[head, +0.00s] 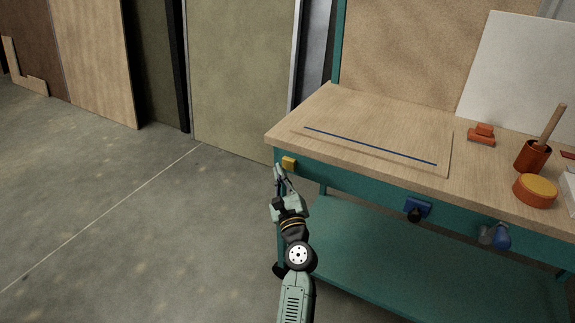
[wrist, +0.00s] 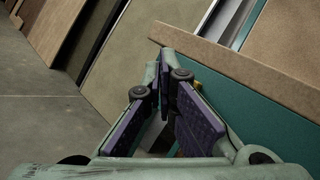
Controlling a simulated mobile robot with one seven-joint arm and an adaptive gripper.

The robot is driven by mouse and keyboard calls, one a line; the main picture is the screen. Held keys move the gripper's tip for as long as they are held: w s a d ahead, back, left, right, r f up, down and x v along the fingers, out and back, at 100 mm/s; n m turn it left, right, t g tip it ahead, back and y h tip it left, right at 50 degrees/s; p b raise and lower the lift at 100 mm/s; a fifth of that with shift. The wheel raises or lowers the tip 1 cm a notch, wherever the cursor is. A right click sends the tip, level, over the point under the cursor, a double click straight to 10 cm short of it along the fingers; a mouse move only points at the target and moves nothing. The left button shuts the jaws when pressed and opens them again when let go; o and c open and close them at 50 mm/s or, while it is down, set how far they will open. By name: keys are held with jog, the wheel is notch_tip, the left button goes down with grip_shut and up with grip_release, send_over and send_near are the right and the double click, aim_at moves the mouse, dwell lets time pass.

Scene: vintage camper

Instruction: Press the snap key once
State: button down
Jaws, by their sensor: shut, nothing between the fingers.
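A small yellow key (head: 289,163), which appears to be the snap key, sits on the teal front of the workbench (head: 360,110), near its left corner. My gripper (head: 280,170) is shut and empty, its fingertips just left of and slightly below the yellow key in the head view. I cannot tell whether they touch it. In the wrist view my gripper (wrist: 166,62) points toward the bench's corner. Only a sliver of yellow (wrist: 197,85) shows there behind the right finger; the rest is hidden.
A blue fitting with a black knob (head: 416,212) and a blue object (head: 502,236) are on the bench front further right. A lower teal shelf (head: 400,265) spans beneath. An orange cup (head: 532,156) and a yellow-topped round tin (head: 535,190) stand on top. The floor at left is clear.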

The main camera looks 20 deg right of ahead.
jog(key=shift+s+a+p, duration=0.2)
jog(key=shift+s+a, duration=0.45)
jog(key=shift+a, duration=0.2)
jog(key=shift+s+a+p, duration=0.15)
jog(key=shift+s+a, duration=0.5)
jog(key=shift+a, duration=0.2)
